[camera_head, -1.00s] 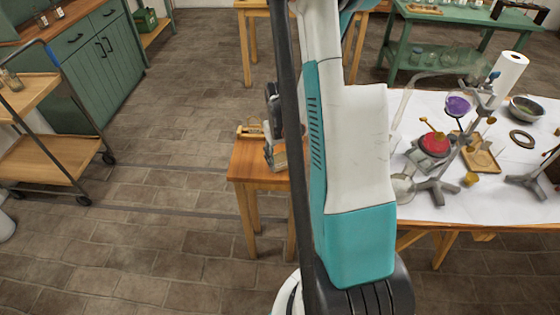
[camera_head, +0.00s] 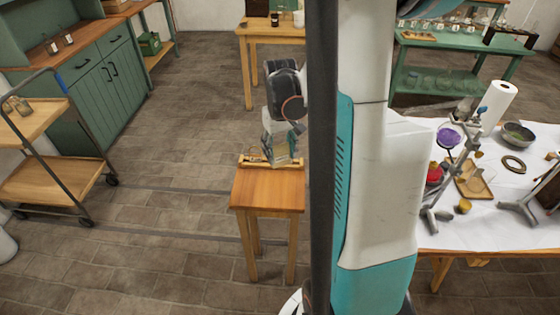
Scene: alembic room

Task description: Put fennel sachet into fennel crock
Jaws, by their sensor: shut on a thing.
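My gripper (camera_head: 283,135) is at left of centre, above the back of a small wooden table (camera_head: 268,194). It points down and is shut on a small pale packet-like thing (camera_head: 276,146), which I take to be the fennel sachet. Its label is too small to read, and the fingers hide part of it. A low wooden rack or tray (camera_head: 251,161) lies under it at the table's back edge. I cannot tell whether the held thing touches it. No fennel crock can be made out for sure.
A trolley (camera_head: 48,184) and green cabinets (camera_head: 100,85) stand at left. A farther wooden table (camera_head: 262,30) holds small vessels. A white-covered table (camera_head: 490,231) with glassware stands at right. My arm hides the middle. Floor between trolley and small table is clear.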

